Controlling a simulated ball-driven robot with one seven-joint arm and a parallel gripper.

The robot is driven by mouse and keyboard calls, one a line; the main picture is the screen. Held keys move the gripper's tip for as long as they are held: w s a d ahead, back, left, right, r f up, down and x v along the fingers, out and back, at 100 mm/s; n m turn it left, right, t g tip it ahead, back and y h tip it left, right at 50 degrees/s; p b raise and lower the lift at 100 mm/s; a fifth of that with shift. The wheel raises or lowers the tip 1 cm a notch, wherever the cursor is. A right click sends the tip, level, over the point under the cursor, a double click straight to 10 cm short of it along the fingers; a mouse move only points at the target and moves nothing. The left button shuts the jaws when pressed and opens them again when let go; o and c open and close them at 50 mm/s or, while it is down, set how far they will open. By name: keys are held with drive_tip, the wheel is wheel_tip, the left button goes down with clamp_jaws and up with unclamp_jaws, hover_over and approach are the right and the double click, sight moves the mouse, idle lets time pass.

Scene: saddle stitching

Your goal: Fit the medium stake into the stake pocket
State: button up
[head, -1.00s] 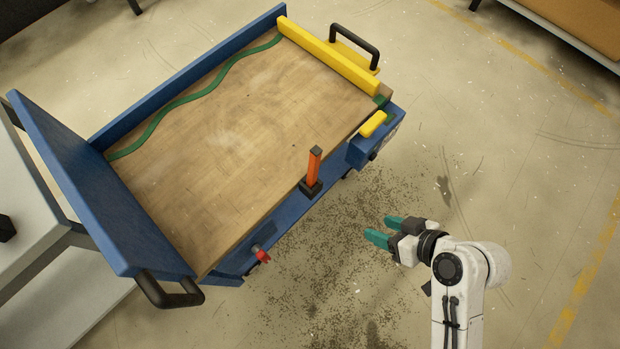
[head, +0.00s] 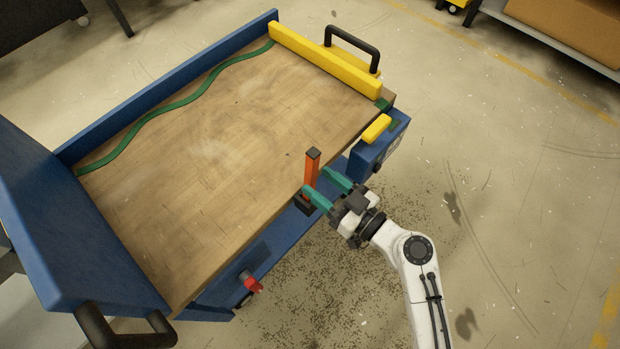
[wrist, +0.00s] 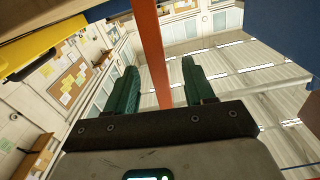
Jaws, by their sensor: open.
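The orange stake (head: 312,168), with a dark cap, stands upright at the near side edge of the cart's deck. Its foot is in or at a black pocket (head: 307,207), partly hidden by a finger; how deep it sits I cannot tell. My gripper (head: 314,181) is open with its green fingers pointing at the stake, one on each side. In the wrist view the stake (wrist: 150,50) runs between the two fingertips (wrist: 159,65), with a gap visible to the right finger.
The wooden deck (head: 220,140) is bare except for a green wavy strip (head: 185,98). A yellow bar (head: 325,58) and black handle (head: 352,45) are at the far end. A blue box with a yellow block (head: 377,129) is right of the stake. A red-tipped knob (head: 252,284) sticks out lower left.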

sight(315, 177)
drive_tip(key=p+x, duration=0.1)
drive_tip(key=x, duration=0.3)
drive_tip(key=shift+w+a+r, duration=0.15)
drive_tip(key=shift+w, duration=0.2)
drive_tip(key=shift+w+a, duration=0.35)
drive_tip(key=shift+a, duration=0.1)
drive_tip(key=shift+c, duration=0.4)
clamp_jaws()
